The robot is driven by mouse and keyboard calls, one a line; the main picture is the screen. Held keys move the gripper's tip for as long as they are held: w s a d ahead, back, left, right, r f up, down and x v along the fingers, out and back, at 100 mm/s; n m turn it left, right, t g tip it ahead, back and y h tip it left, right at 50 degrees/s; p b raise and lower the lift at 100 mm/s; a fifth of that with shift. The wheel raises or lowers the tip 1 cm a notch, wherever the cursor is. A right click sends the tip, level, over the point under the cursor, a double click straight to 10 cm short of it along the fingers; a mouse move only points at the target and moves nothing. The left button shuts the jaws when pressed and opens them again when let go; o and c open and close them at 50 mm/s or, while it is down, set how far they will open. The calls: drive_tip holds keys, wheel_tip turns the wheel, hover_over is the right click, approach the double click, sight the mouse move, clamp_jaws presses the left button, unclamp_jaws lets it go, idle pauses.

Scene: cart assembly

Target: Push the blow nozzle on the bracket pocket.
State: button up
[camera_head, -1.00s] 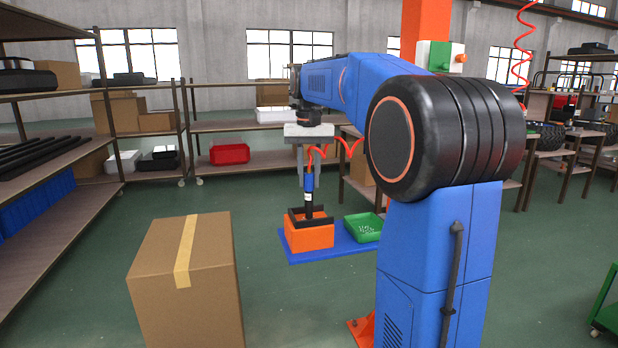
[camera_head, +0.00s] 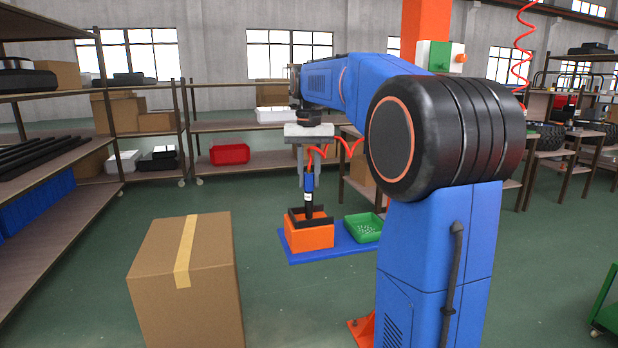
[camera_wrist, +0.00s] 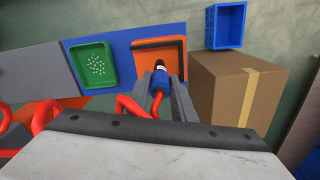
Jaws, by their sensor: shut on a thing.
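My gripper (camera_wrist: 162,88) is shut on the blow nozzle (camera_wrist: 157,78), a blue tool with a pale band, a dark tip and a red hose. In the head view the nozzle (camera_head: 309,184) hangs upright, tip down, over the orange block (camera_head: 309,237) with the black bracket (camera_head: 325,221) on top. The tip reaches down within the bracket's outline. I cannot tell whether it touches the pocket. In the wrist view the orange block (camera_wrist: 147,47) lies just beyond the fingers, and the nozzle hides part of the pocket.
The block stands on a blue board (camera_head: 296,258) beside a green tray (camera_head: 362,228) of small pale parts. A cardboard box (camera_head: 185,290) stands at front left, close to the block. A blue crate (camera_wrist: 226,25) shows in the wrist view. Open floor lies in front of the board.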

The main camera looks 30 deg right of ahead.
drive_tip(key=shift+r, duration=3)
